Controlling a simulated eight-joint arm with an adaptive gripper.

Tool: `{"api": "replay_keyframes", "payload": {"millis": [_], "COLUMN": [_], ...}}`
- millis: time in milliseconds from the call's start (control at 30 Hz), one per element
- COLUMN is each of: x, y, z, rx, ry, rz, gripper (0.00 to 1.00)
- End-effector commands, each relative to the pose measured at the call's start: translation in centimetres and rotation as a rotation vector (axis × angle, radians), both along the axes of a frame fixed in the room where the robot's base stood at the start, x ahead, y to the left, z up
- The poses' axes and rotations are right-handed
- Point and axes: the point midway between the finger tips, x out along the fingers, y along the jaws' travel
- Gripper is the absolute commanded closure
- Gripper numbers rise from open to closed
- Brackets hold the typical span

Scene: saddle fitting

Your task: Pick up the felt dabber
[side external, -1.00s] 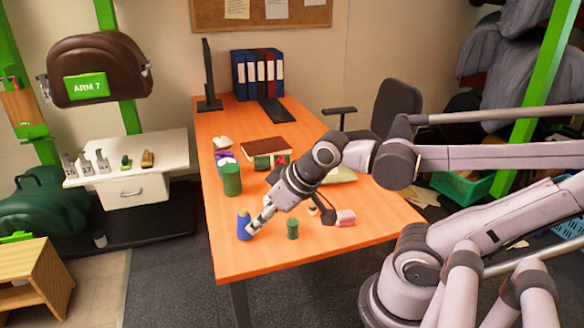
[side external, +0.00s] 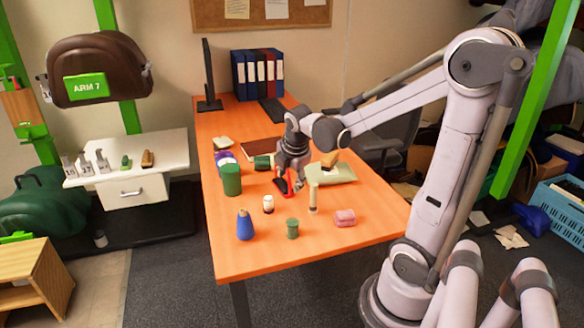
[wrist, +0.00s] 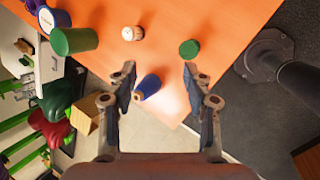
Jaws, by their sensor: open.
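A blue tapered bottle (side external: 245,226) with a small tan tip stands upright near the table's front left corner; it looks most like the felt dabber, but I cannot be sure. In the wrist view the blue bottle (wrist: 148,87) appears between my fingers, but beyond them and untouched. My gripper (side external: 297,184) is over the middle of the table, behind and to the right of the bottle. In the wrist view my gripper (wrist: 158,75) is open and empty, its fingers wide apart.
A red item (side external: 282,187) is beside my gripper. The front edge is clear.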

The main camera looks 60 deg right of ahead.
Motion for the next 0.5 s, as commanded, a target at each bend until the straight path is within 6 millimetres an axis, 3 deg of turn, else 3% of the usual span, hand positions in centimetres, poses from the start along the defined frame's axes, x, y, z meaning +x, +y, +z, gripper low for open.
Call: {"api": "replay_keyframes", "payload": {"millis": [33, 200, 333, 500], "x": [-0.1, -1.2, -2.0, -2.5], "y": [-1.8, -6.5, -8.8, -10.0], "z": [-0.7, -2.9, -4.1, -5.0], "rx": [-0.028, -0.102, -0.125, -0.135], "ry": [0.053, 0.228, 0.319, 0.373], "rz": [0.054, 0.26, 0.372, 0.438], "gripper": [0.49, 0.49, 0.49, 0.49]}}
